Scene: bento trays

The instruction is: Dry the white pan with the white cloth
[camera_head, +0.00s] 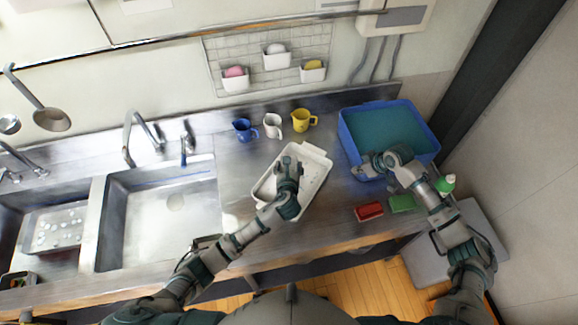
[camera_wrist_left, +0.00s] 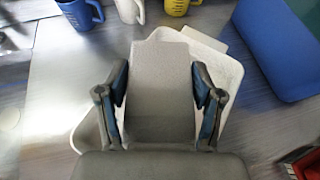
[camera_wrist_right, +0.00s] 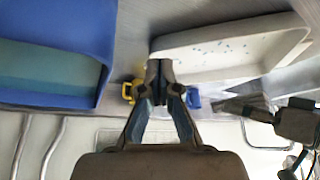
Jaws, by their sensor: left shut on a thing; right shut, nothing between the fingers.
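The white pan (camera_head: 318,166) lies on the metal counter, set at a slant; its rim also shows in the left wrist view (camera_wrist_left: 228,68). Small bluish drops dot its inside in the right wrist view (camera_wrist_right: 200,56). My left gripper (camera_head: 288,164) is over the pan, its fingers shut on the pale cloth (camera_wrist_left: 162,72), which spreads flat between and beyond them. The cloth covers much of the pan there; whether it touches the pan's floor I cannot tell. My right gripper (camera_wrist_right: 158,72) is shut and empty, to the right of the pan, by the blue tub's near left corner.
The blue tub (camera_head: 350,138) stands right of the pan. Blue (camera_head: 245,130), white (camera_head: 272,125) and yellow (camera_head: 303,119) cups stand behind the pan. Red (camera_head: 369,211) and green (camera_head: 403,203) blocks lie at the front right. The sink (camera_head: 160,215) is at left.

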